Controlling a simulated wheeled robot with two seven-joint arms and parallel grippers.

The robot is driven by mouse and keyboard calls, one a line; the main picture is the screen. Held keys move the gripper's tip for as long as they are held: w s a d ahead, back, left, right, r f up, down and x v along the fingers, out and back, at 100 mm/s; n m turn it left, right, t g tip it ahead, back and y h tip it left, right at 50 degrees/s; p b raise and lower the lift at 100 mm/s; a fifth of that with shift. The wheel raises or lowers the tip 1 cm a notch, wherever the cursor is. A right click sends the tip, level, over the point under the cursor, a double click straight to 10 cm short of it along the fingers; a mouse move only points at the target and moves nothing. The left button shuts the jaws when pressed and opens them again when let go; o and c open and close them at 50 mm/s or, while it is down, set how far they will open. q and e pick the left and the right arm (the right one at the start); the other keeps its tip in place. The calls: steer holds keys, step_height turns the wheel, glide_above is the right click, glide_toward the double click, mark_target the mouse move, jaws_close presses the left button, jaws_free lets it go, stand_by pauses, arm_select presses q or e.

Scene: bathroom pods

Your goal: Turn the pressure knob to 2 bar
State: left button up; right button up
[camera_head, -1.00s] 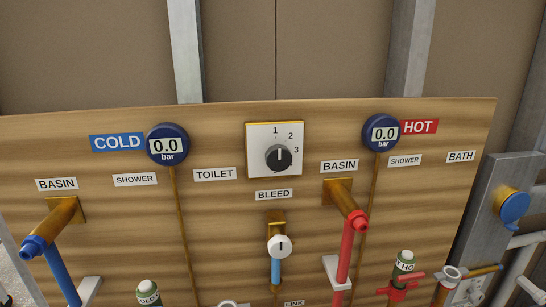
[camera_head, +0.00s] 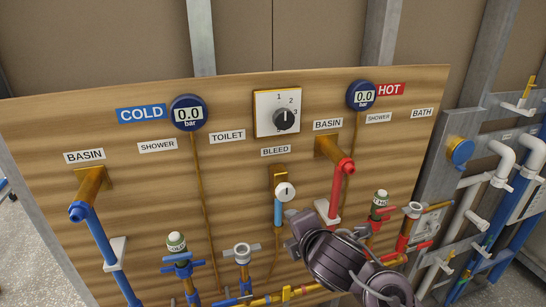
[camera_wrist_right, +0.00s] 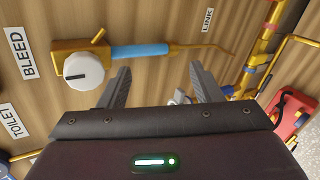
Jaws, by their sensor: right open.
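The pressure knob (camera_head: 286,118) is a black dial on a white plate (camera_head: 265,101) marked 1, 2 and 3, in the upper middle of the wooden board. Its white mark points roughly upward, near the 1. The knob does not show in the right wrist view. My right gripper (camera_wrist_right: 160,85) is open and empty in that view, its fingers near the blue pipe below the white bleed knob (camera_wrist_right: 83,70). In the head view my right arm is low, below and right of the pressure knob, and its fingers are hard to make out. My left gripper is not in view.
The cold gauge (camera_head: 189,113) and the hot gauge (camera_head: 361,96) both read 0.0 bar. A red basin pipe (camera_head: 341,190) sticks out right of the bleed knob. Blue cold pipe (camera_head: 105,241) is at left. The board around the pressure knob is clear.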

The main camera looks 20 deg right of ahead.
step_height(320, 180, up, 11)
steer(key=s+a+n+t, duration=0.2)
steer(key=n+t, duration=0.1)
steer(key=n, duration=0.4)
steer(key=n+t, duration=0.3)
steer(key=n, duration=0.9)
glide_toward(285, 121)
steer(key=w, duration=0.4)
steer(key=shift+y, duration=0.3)
steer(key=w, duration=0.6)
steer(key=shift+w, duration=0.3)
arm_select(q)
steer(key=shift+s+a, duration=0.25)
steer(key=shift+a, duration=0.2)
arm_select(e)
steer(key=c, duration=1)
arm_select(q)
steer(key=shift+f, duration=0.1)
arm_select(e)
steer(key=shift+m, duration=0.3)
arm_select(q)
steer(key=shift+b, duration=0.3)
